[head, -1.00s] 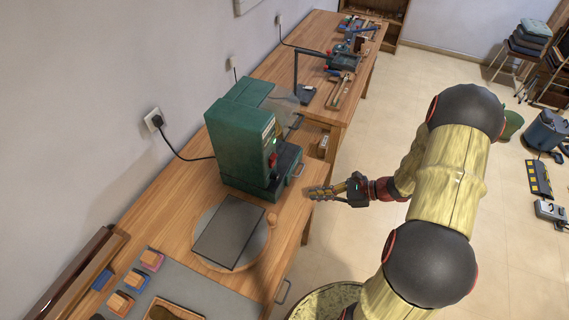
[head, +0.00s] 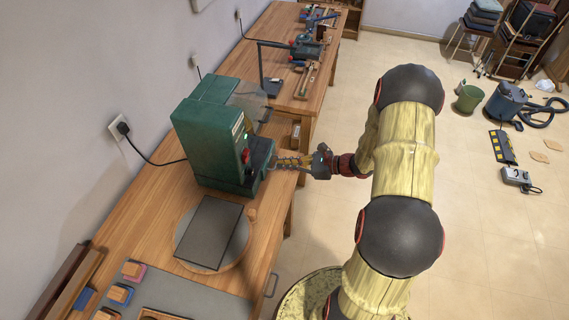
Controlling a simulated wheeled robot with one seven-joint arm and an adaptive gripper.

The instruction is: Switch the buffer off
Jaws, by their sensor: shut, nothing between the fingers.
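The buffer appears to be the green machine (head: 206,132) on the wooden bench in the head view. A red switch (head: 245,156) sits on its front panel, with a small lit green light (head: 245,136) above it. My gripper (head: 276,162) is shut and empty. It points left at the machine's front, close to the red switch and the dark lower part. I cannot tell whether the fingertips touch the machine.
A dark square plate (head: 210,232) lies on a round board (head: 184,236) in front of the machine. A black cord runs to a wall socket (head: 120,128). A second bench with tools (head: 306,50) stands behind.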

